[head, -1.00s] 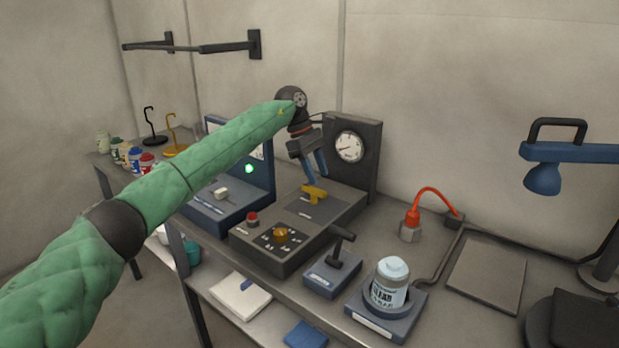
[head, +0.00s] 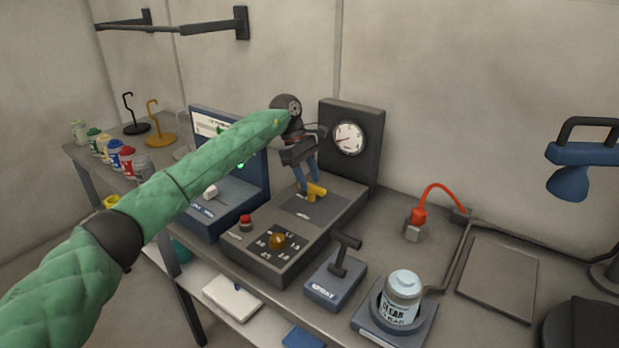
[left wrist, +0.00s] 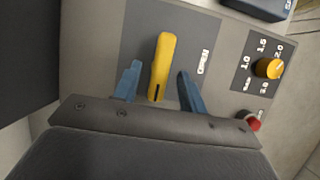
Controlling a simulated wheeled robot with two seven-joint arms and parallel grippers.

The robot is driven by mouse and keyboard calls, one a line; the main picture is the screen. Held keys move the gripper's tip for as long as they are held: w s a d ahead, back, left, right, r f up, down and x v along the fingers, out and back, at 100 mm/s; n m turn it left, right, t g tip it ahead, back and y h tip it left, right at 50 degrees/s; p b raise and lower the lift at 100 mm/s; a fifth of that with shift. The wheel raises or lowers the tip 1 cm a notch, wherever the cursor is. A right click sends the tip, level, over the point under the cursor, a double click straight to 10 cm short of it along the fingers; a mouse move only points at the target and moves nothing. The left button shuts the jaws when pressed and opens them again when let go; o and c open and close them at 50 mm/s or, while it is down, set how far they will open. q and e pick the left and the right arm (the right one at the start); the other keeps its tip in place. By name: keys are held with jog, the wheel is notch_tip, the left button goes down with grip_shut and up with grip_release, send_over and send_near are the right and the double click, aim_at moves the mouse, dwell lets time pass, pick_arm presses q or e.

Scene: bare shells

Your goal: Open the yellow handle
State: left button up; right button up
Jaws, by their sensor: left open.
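The yellow handle (head: 314,191) is on the flat top of a grey control unit (head: 335,212), in front of its upright panel with a round gauge. It also shows in the left wrist view (left wrist: 161,66) as a long yellow bar between the fingers. My left gripper (head: 308,188) has blue fingers and is open at the handle. In the left wrist view its fingers (left wrist: 156,82) stand on both sides of the bar, with a gap on each side. My right gripper is not in view.
The unit carries a yellow knob (head: 277,241) and a red button (head: 245,222). A black lever on a blue box (head: 335,284) and a jar (head: 402,297) stand to the right. A blue-grey machine (head: 215,215) stands left. A red cable (head: 438,190) is at the back.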

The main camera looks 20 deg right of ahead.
pick_arm(q)
jog(key=shift+s+d+f, duration=0.15)
jog(key=shift+s+f, duration=0.15)
jog(key=shift+f, duration=0.2)
